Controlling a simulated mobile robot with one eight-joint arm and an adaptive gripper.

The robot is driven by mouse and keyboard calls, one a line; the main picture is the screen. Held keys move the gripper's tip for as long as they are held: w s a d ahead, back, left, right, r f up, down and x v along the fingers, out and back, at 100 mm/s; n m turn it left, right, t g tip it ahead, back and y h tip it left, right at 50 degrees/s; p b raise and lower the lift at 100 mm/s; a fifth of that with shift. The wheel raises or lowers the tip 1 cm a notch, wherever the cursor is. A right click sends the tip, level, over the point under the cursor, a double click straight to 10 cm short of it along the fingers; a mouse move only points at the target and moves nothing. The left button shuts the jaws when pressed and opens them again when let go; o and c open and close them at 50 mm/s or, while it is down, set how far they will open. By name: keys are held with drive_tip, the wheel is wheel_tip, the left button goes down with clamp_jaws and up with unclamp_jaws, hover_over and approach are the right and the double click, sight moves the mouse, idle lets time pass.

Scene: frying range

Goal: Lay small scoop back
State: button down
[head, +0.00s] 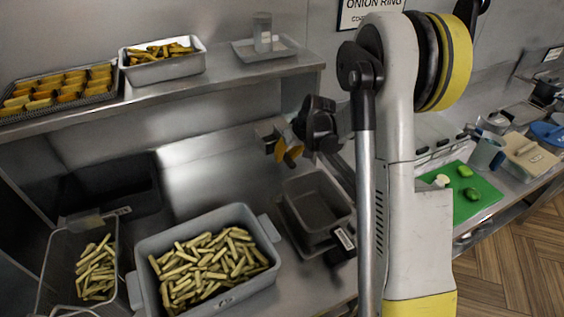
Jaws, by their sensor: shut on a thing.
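My gripper (287,148), with its black and yellow fingers, is shut in the air above the steel counter, left of my arm. A small grey metal piece (267,128) shows at its fingers and looks like part of the small scoop. The rest of it is hidden or too small to make out. It is held clear of the counter, in front of the back wall and below the upper shelf's right end.
A grey tub of fries (152,250), a fry basket (47,262) and dark nested trays (290,215) fill the counter below. The shelf (215,80) carries food trays and a clear container (262,32) on a tray (287,45). A green board (480,205) lies right.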

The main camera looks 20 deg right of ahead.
drive_tip(key=shift+w+d+f, duration=0.1)
drive_tip(key=shift+d+f, duration=0.15)
drive_tip(key=shift+d, duration=0.1)
drive_tip(key=shift+f+b, duration=1.75)
drive_tip(key=shift+f, duration=1.25)
drive_tip(key=shift+a+f+b, duration=0.1)
drive_tip(key=shift+f+b, duration=0.25)
drive_tip(key=shift+b, duration=0.1)
drive_tip(key=c, duration=1.3)
unclamp_jaws()
drive_tip(key=shift+o, duration=0.2)
